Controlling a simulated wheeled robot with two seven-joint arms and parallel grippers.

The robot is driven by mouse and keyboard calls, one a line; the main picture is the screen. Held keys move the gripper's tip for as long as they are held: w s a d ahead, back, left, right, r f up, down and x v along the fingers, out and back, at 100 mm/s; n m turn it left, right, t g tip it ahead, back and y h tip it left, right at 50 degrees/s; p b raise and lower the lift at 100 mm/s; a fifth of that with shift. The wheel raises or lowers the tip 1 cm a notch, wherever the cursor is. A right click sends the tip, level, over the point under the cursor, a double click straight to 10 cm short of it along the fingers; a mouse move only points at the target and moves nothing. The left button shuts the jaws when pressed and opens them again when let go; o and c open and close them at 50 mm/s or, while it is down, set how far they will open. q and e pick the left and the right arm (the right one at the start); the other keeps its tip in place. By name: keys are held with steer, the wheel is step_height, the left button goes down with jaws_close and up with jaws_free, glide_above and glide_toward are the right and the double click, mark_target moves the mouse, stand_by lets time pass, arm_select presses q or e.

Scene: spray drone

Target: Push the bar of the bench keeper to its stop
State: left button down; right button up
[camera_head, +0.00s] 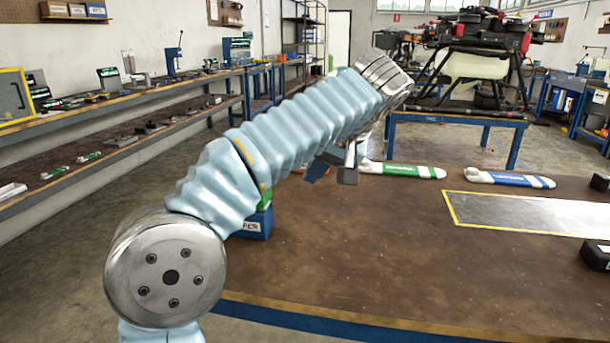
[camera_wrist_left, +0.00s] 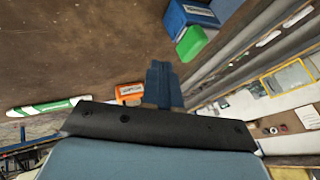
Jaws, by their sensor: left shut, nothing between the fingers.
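A blue block with a white label ending in "PER" (camera_head: 262,219), apparently the bench keeper, stands at the left end of the brown bench, partly hidden behind my left arm. In the left wrist view the blue block (camera_wrist_left: 183,16) is at the top, with a green piece (camera_wrist_left: 195,42) at its lower side, perhaps the bar. A sliver of green shows above the block in the head view (camera_head: 265,199). My left gripper (camera_head: 314,171) is above the bench, right of the block. Its blue fingers (camera_wrist_left: 161,66) are shut, empty and apart from the block. My right gripper is not in view.
On the bench are a green-and-white piece (camera_head: 405,170), a blue-and-white one (camera_head: 508,179) and a yellow-edged grey plate (camera_head: 535,214). An orange labelled block (camera_wrist_left: 130,92) lies beside my fingers in the wrist view. A drone (camera_head: 480,50) stands behind. The bench's front middle is clear.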

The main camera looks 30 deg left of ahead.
arm_select(q)
steer(key=b, duration=0.1)
glide_toward(270, 204)
step_height(270, 204, down, 4)
steer(key=w+d, duration=0.1)
steer(key=w, duration=0.1)
steer(key=shift+s+a+r, duration=0.1)
steer(key=shift+s+a, duration=0.15)
steer(key=shift+a, duration=0.65)
steer(key=shift+s+a+r, duration=0.15)
steer(key=shift+s+a, duration=0.1)
steer(key=shift+a, duration=0.6)
steer(key=a, duration=0.2)
steer(key=s+a, duration=0.1)
steer(key=a, duration=0.3)
steer(key=shift+s+a, duration=0.25)
steer(key=shift+a, duration=0.05)
